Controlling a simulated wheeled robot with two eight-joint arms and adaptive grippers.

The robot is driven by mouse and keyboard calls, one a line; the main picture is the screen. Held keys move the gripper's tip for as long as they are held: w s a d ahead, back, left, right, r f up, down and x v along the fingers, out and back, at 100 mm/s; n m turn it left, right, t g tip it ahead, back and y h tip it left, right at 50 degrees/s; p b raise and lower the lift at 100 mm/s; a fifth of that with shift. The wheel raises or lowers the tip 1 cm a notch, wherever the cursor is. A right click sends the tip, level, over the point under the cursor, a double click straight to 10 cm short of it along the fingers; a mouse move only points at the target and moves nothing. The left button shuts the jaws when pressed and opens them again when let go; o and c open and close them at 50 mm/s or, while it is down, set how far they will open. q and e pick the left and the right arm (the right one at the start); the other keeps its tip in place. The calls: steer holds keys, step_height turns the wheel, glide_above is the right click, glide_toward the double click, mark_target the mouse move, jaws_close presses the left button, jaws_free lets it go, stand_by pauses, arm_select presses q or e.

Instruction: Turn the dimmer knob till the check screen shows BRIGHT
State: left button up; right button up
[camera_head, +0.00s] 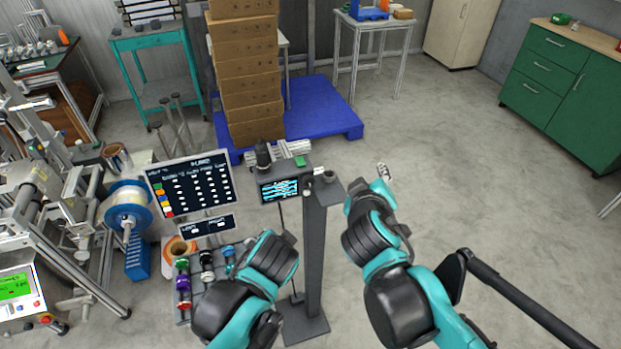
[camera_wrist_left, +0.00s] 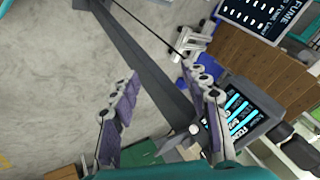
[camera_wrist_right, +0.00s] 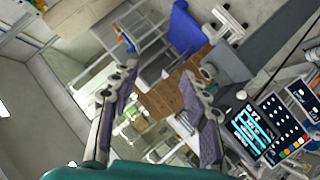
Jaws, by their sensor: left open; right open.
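The check screen (camera_head: 279,190) is a small dark panel with cyan lines on a grey post; I cannot read its words. It also shows in the left wrist view (camera_wrist_left: 241,112) and the right wrist view (camera_wrist_right: 252,131). A small pale round knob (camera_head: 328,177) sits on the post's head, just right of the screen; it shows in both wrist views (camera_wrist_left: 195,130) (camera_wrist_right: 241,94). My right gripper (camera_head: 383,172) is to the right of the knob and apart from it; its fingers are spread and empty (camera_wrist_right: 158,77). My left gripper's fingers (camera_wrist_left: 165,80) are spread and empty; my arm hides them in the head view.
A large dark board with coloured squares (camera_head: 190,184) stands left of the screen. Stacked cartons (camera_head: 247,75) stand on a blue pallet (camera_head: 318,112) behind.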

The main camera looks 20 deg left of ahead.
arm_select(q)
steer(key=w+d+m+t+y, duration=0.1)
steer(key=w+m+t+y, duration=0.15)
steer(key=w+m, duration=0.25)
arm_select(e)
steer(key=s+d+f+m+g+h, duration=0.1)
steer(key=s+d+f+m, duration=0.15)
steer(key=d, duration=0.35)
steer(key=s+d+f+m+g+h, duration=0.1)
steer(key=s+d+f+m+g, duration=0.15)
steer(key=d, duration=0.35)
arm_select(q)
steer(key=m+t+y, duration=0.5)
steer(key=m+t, duration=0.1)
steer(key=m, duration=0.2)
glide_toward(310, 183)
steer(key=b+x, duration=0.2)
steer(key=x, duration=0.6)
steer(key=shift+w+a, duration=0.25)
steer(key=shift+w, duration=0.1)
arm_select(e)
steer(key=s+d+f+m+g+y, duration=0.1)
steer(key=s+d+f+m+g, duration=0.1)
steer(key=s+d+f+m, duration=0.2)
steer(key=s+d+f, duration=0.3)
steer(key=s+f, duration=0.3)
steer(key=shift+s+d+m, duration=0.25)
steer(key=shift+s+m, duration=0.05)
steer(key=shift+s, duration=0.1)
